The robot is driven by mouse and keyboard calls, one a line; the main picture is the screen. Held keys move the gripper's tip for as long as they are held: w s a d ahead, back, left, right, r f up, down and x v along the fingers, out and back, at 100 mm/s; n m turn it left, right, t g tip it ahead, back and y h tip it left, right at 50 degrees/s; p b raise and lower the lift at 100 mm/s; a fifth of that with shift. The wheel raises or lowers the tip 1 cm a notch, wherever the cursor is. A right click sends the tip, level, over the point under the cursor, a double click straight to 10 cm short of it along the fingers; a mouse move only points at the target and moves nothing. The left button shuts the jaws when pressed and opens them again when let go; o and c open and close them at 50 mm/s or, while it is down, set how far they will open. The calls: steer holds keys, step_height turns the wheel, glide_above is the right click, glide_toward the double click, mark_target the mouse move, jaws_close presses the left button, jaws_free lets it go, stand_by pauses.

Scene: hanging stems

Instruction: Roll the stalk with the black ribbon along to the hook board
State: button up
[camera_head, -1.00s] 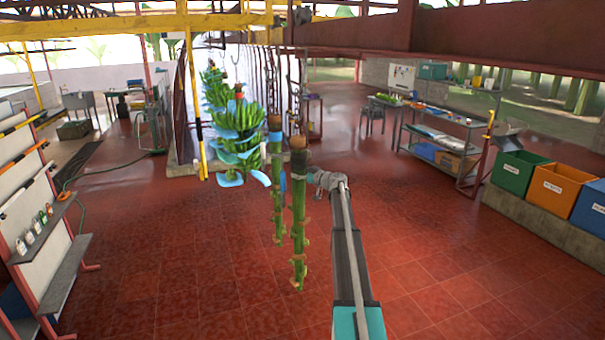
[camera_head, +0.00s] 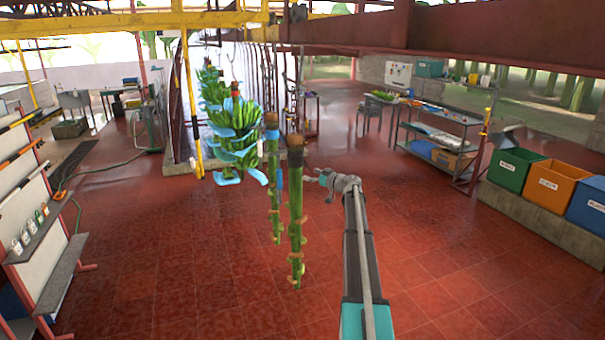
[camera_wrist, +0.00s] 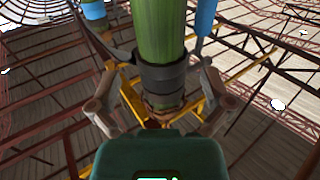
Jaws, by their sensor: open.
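The stalk with the black ribbon (camera_head: 296,220) hangs upright at the front of the row in the head view, a dark band near its brown top. In the wrist view the black ribbon (camera_wrist: 163,78) wraps the green stalk close ahead of the camera. My gripper (camera_head: 318,183) is to the right of this stalk, apart from it in the head view. In the wrist view its fingers (camera_wrist: 160,85) are spread on either side of the stalk and hold nothing. I cannot make out the hook board for certain.
A second stalk (camera_head: 274,190) with a blue band hangs close behind, then green banana bunches (camera_head: 233,130) with blue sheets. A yellow overhead beam (camera_head: 130,24) crosses the top left. Coloured bins (camera_head: 553,184) stand right, a shelf rack (camera_head: 50,255) left. The red floor between is clear.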

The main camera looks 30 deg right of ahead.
steer(key=shift+v, duration=2.35)
